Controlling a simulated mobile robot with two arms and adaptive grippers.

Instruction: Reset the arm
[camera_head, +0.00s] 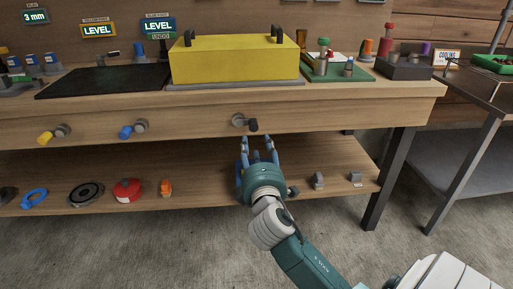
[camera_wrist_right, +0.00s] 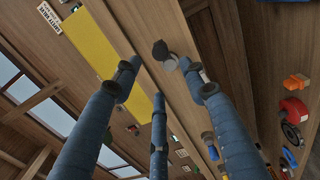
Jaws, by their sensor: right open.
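My right gripper (camera_head: 257,146) is in front of the workbench, below its top and near the lower shelf's height. Its blue fingers are spread open and point toward the bench, with nothing between them. Just above the fingertips in the head view is a grey and black knob (camera_head: 245,122) on the bench front. In the right wrist view the open fingers (camera_wrist_right: 160,80) frame the same knob (camera_wrist_right: 165,52), apparently without touching it; the exact gap is hard to tell. My left gripper is not in view.
The workbench (camera_head: 340,108) carries a yellow lidded box (camera_head: 235,60) and a dark mat (camera_head: 105,80). Yellow (camera_head: 46,137) and blue (camera_head: 126,131) knobs stick out of its front. The lower shelf holds a red round part (camera_head: 127,190) and other small parts. Open floor (camera_head: 140,250) lies in front.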

